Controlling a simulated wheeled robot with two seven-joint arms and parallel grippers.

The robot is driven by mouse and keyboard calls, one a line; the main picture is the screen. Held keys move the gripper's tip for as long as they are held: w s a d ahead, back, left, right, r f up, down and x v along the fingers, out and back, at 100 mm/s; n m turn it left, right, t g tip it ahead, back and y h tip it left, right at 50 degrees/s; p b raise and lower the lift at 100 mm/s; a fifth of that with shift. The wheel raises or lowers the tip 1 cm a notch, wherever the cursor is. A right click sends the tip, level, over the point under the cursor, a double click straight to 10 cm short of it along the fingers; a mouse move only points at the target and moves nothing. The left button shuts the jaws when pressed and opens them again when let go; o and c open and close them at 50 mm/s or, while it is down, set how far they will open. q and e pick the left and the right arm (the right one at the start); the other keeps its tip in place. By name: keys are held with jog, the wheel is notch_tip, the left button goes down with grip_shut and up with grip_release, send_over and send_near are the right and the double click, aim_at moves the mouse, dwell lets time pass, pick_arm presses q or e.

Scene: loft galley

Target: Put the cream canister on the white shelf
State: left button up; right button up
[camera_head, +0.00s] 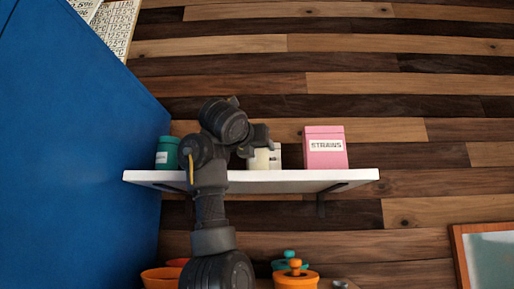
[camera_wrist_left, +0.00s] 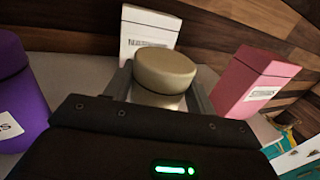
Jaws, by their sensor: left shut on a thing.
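The cream canister (camera_wrist_left: 165,72) has a round beige lid and stands between the two fingers of my left gripper (camera_wrist_left: 163,92) in the left wrist view. The gripper is shut on it. In the head view the canister (camera_head: 259,160) shows partly behind my left gripper (camera_head: 252,146), over the white shelf (camera_head: 285,183). It looks upright and at shelf level; I cannot tell whether its base touches the shelf. My right gripper is not in view.
A pink box (camera_head: 325,149) stands right of the canister, and a teal canister (camera_head: 167,153) stands at the shelf's left end. A white labelled box (camera_wrist_left: 148,32) is behind it and a purple canister (camera_wrist_left: 15,95) is left. Orange pots (camera_head: 296,278) are below. A blue panel (camera_head: 75,145) is at left.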

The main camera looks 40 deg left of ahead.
pick_arm(q)
jog(key=o, duration=1.1)
jog(key=shift+w, duration=0.1)
jog(key=shift+r, duration=0.1)
jog(key=shift+s+d, duration=0.1)
jog(key=shift+s, duration=0.1)
jog(key=b+v, duration=0.2)
jog(key=f+b+v, duration=0.1)
jog(key=b+v, duration=0.1)
jog(key=shift+s, duration=0.25)
jog(key=b+v, duration=0.4)
jog(key=v, duration=0.3)
jog(key=shift+r, duration=0.45)
jog(key=shift+s+d, duration=0.1)
jog(key=shift+f, duration=0.1)
